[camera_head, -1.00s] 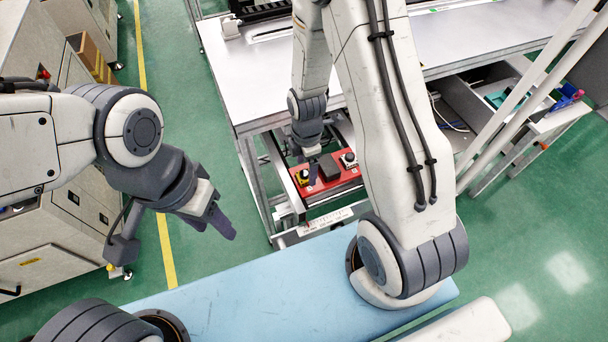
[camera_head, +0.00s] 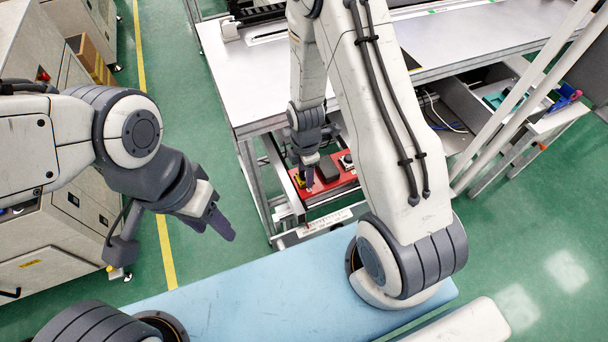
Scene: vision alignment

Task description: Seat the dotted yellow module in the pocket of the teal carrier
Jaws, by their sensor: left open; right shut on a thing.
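The yellow module (camera_head: 300,183) is small and partly hidden at the left end of a red tray low under the bench; its dots are too small to make out. My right gripper (camera_head: 308,180) reaches down to it and appears shut on it; the fingertips are partly hidden. I cannot tell whether the module is clear of the tray. My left gripper (camera_head: 222,222) is open and empty over the green floor, well left of the tray. No teal carrier can be made out near the tray; my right arm covers much of that area.
The red tray (camera_head: 341,182) also bears a dark block (camera_head: 327,171) and a black-and-white part (camera_head: 347,161). The metal bench top (camera_head: 260,75) lies above. A teal object (camera_head: 494,100) sits on a shelf at right. Bench legs and slanted white posts stand near.

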